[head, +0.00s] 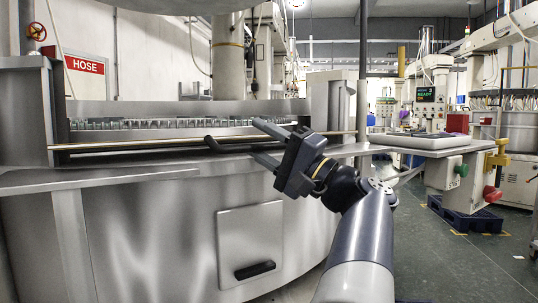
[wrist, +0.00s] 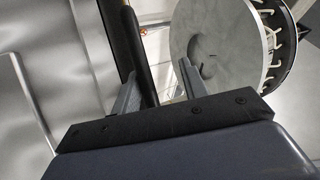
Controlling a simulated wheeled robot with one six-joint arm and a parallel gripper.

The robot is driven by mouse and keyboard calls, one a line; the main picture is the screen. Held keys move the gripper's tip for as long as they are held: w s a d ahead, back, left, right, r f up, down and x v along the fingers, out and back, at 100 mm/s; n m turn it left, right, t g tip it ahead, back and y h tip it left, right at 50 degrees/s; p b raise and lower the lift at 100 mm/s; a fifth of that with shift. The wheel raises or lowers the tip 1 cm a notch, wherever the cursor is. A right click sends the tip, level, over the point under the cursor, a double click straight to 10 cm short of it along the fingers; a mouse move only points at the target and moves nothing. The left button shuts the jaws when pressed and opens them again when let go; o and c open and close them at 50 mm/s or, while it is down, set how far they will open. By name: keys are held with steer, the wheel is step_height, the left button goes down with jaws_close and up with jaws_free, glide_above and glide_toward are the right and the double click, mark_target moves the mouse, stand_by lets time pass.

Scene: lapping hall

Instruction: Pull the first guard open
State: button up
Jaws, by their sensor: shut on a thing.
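The guard's long front rail (head: 120,146) runs across the opening of the large steel machine on the left in the head view. A black bar handle (head: 222,148) sits on the rail. My gripper (head: 257,140) reaches it from the right, one finger above the bar and one below. In the wrist view my gripper (wrist: 158,76) has the black bar (wrist: 140,50) running between its two fingers, and it is shut on it. The gripper body hides the right end of the handle in the head view. The guard looks closed, though its panel is hard to make out.
A steel ledge (head: 95,178) juts out in front of the rail. A panel with a black pull (head: 255,270) is below. A grey round plate (wrist: 215,50) shows beside the fingers in the wrist view. Another machine (head: 445,178) stands right; the green floor (head: 430,265) there is open.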

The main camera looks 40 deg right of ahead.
steer(key=p+v, duration=0.1)
steer(key=v, duration=0.7)
steer(key=shift+s, duration=0.25)
steer(key=shift+c, duration=0.3)
